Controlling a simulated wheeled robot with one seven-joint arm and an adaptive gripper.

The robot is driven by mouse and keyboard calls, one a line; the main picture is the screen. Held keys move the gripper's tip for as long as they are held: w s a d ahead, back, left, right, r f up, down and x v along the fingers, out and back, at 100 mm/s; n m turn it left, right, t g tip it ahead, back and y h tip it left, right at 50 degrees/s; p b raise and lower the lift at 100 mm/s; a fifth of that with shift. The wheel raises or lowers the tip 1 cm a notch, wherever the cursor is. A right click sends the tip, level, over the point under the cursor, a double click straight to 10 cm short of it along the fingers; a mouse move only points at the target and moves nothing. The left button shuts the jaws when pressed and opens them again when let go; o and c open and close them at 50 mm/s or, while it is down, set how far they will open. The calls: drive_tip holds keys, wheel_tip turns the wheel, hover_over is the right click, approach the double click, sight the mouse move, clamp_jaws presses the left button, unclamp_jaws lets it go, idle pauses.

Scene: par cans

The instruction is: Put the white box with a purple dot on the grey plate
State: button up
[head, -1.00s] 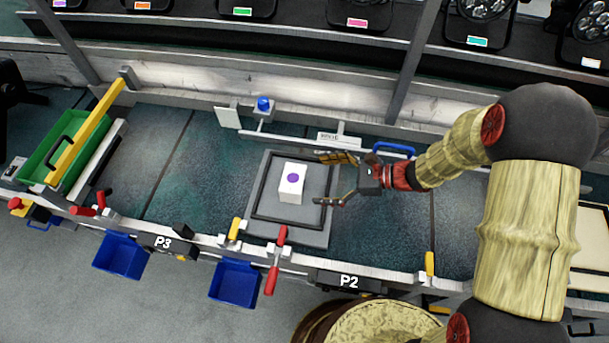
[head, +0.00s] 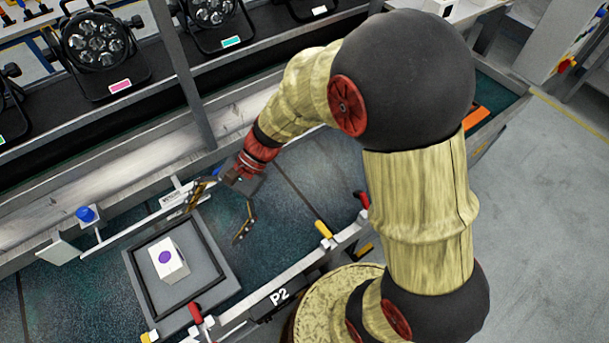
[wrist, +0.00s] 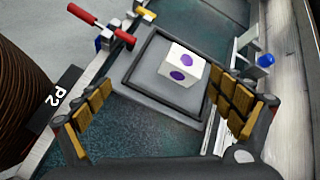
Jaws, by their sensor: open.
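The white box (head: 169,260) with a purple dot stands on the grey plate (head: 216,290), inside its dark square frame line. In the wrist view the box (wrist: 184,65) shows purple dots on two faces, and the plate (wrist: 140,84) lies under it. My gripper (head: 221,219) is open and empty, to the upper right of the box in the head view and apart from it. In the wrist view its two fingers (wrist: 160,113) are spread wide, with the box ahead, beyond the fingertips.
A rail with a blue knob (head: 87,214) runs behind the plate. Red-handled clamps (head: 195,313) and a yellow handle (head: 323,229) line the front edge, by the P2 label (head: 279,297). Par cans (head: 97,45) stand on the back shelf. The bench right of the plate is clear.

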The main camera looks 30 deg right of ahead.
drive_tip(key=s+d+r+n+t+h, duration=0.4)
drive_tip(key=d+r, duration=0.4)
drive_tip(key=d, duration=0.2)
drive_tip(key=s+d+r+n+t+h, duration=0.3)
drive_tip(key=s+d+r+n+h, duration=0.2)
drive_tip(key=d+r, duration=0.3)
drive_tip(key=shift+d+n+t+h, duration=0.4)
drive_tip(key=shift+d+n, duration=0.2)
drive_tip(key=shift+d, duration=0.55)
drive_tip(key=shift+s, duration=0.1)
